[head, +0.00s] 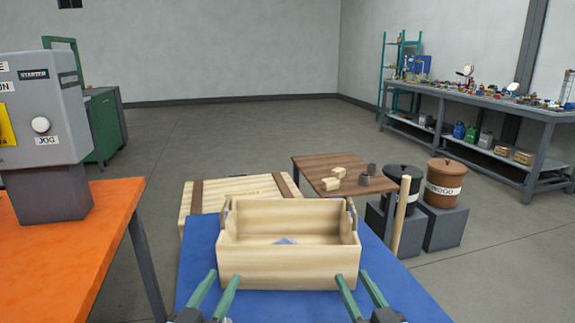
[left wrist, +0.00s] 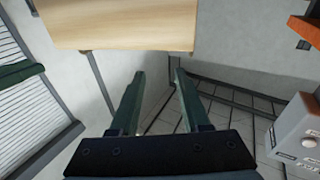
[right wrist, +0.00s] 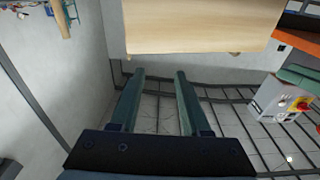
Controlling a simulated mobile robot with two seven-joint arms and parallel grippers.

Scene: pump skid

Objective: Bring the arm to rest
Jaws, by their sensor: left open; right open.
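My left gripper (head: 225,275) is open and empty in front of the left end of a pale wooden tote box (head: 290,270). My right gripper (head: 351,275) is open and empty in front of its right end. The left wrist view shows the open left fingers (left wrist: 159,74) apart from a pale wooden panel (left wrist: 120,25). The right wrist view shows the open right fingers (right wrist: 160,73) also apart from a wooden panel (right wrist: 200,25).
A blue surface (head: 200,260) lies beneath the box. An orange table (head: 60,250) with a grey control box (head: 40,115) stands at left. Behind are a wooden crate (head: 205,207), a brown table (head: 315,165) and two bins. A long workbench (head: 460,100) lines the right wall.

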